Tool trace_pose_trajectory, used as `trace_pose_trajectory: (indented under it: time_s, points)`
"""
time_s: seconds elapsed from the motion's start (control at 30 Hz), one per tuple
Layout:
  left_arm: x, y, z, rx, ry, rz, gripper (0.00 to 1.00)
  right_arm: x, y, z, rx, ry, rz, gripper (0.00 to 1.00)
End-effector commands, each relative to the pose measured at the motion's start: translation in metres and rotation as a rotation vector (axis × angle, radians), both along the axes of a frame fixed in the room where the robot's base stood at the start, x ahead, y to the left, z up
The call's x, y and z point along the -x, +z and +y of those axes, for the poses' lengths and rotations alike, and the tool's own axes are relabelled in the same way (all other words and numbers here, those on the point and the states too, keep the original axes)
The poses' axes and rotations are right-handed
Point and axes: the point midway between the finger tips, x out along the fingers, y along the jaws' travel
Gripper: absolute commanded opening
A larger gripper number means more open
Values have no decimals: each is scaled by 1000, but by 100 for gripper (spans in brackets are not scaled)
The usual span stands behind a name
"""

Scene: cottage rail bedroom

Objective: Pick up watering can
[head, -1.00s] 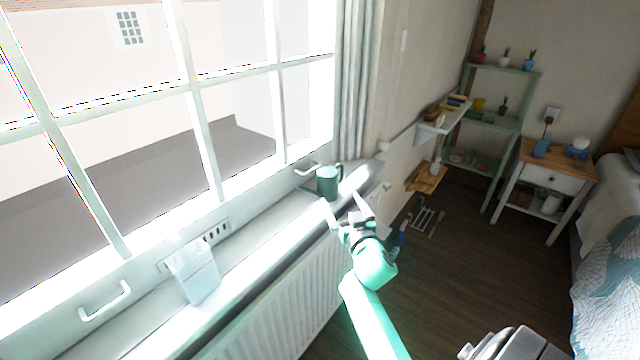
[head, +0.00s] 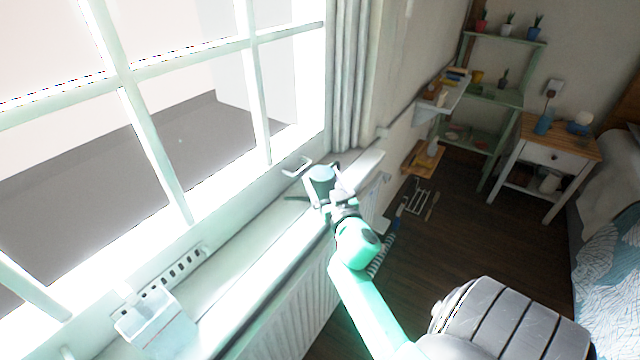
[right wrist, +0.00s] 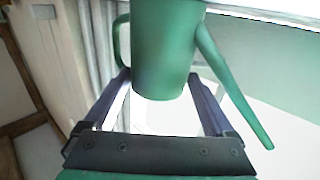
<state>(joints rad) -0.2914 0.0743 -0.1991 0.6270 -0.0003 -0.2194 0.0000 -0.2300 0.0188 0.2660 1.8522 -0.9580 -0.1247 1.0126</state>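The green watering can (head: 321,178) stands at the far end of the windowsill, near the curtain. In the right wrist view the can (right wrist: 165,50) fills most of the space between my fingers, with its handle on the left and its long spout on the right. My right gripper (head: 322,190) reaches over the sill with its fingers on either side of the can. In the right wrist view the right gripper (right wrist: 160,78) looks spread wide, with a thin gap at the left finger. Contact at the right finger is unclear. My left gripper is not in view.
The window frame (head: 172,160) and a window handle (head: 297,166) are close to the can. A white box-like holder (head: 155,325) sits on the near sill (head: 235,250). A radiator (head: 290,300) is below. A wall shelf (head: 440,100) and nightstand (head: 552,150) stand farther right.

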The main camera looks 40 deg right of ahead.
Motion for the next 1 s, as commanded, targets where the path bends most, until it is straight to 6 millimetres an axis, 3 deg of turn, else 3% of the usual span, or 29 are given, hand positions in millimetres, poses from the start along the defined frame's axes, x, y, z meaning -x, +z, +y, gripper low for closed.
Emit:
trace_pose_trajectory:
  time_s: [0.03,0.2,0.47,0.6,0.73,1.0]
  points:
    - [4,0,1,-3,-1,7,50,0,0,0,0,0,0,66]
    - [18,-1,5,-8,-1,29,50,0,0,0,1,0,-1,1]
    - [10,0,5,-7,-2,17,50,0,2,0,2,0,1,0]
    - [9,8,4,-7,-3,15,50,0,16,-1,5,0,-2,0]
    - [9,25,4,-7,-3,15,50,0,50,0,8,2,-4,0]
    - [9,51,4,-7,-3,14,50,0,150,1,8,5,-8,0]
